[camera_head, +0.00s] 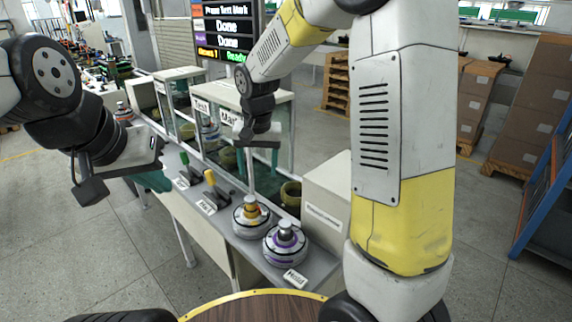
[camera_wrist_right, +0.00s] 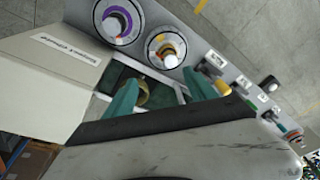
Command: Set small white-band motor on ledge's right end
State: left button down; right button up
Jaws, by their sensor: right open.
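Two motors stand on the grey ledge (camera_head: 237,238) near its right end in the head view. One has an orange band (camera_head: 250,215); the other, nearest the end, has a purple band (camera_head: 286,243). Both also show in the right wrist view, orange (camera_wrist_right: 166,50) and purple (camera_wrist_right: 117,21). I cannot make out a white band on any motor. Another motor (camera_head: 123,112) stands at the far left end. My right gripper (camera_wrist_right: 160,95) is open and empty, above the glass booths behind the ledge. My left gripper (camera_head: 150,180) hangs left of the ledge; its opening is unclear.
Glass booths labelled Test (camera_head: 201,105) and Mark line the ledge's back. A white box (camera_head: 326,205) stands at the right end. Green and yellow levers (camera_head: 210,178) and label cards sit on the ledge. A round brown table (camera_head: 258,309) is in front.

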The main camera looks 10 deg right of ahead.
jog(key=s+d+r+t, duration=0.1)
jog(key=s+d+r, duration=0.2)
jog(key=s, duration=0.4)
jog(key=s+d+r+n+t+y, duration=0.1)
jog(key=s+d+r, duration=0.3)
jog(key=s, duration=0.3)
jog(key=s+d+r+n+t, duration=0.1)
jog(key=s+d+r+t, duration=0.1)
jog(key=s, duration=0.5)
notch_tip(320, 180, up, 3)
jog(key=shift+d+f+y, duration=0.2)
jog(key=shift+d+y, duration=0.2)
jog(key=shift+d, duration=0.4)
jog(key=shift+s, duration=0.1)
